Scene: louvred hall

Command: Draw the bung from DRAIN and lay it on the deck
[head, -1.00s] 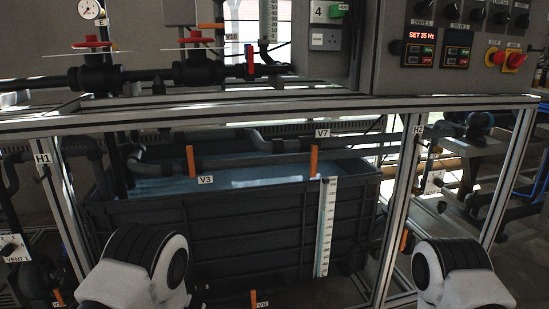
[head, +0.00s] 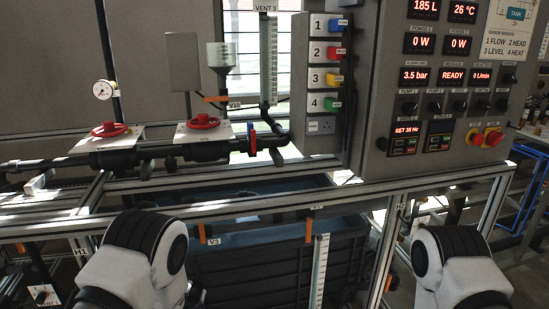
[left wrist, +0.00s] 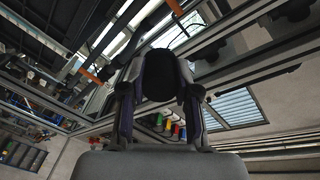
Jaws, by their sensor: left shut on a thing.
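In the left wrist view my left gripper (left wrist: 159,90) is shut on a black, rounded thing, which I take to be the bung (left wrist: 160,72). It sits between the two fingers, with the frame rails and louvred window blurred behind it. In the head view my left arm shows at the lower left, but what it holds is not clear there. My right arm shows at the lower right; its gripper is out of the frame. I can read no DRAIN label in these views, and I cannot tell which surface is the deck.
A metal frame rail (head: 250,205) crosses in front of a dark tank (head: 270,270). Pipes with two red valve handwheels (head: 203,122) run above it. A control panel (head: 375,165) with red displays and an emergency stop (head: 494,139) stands at the right.

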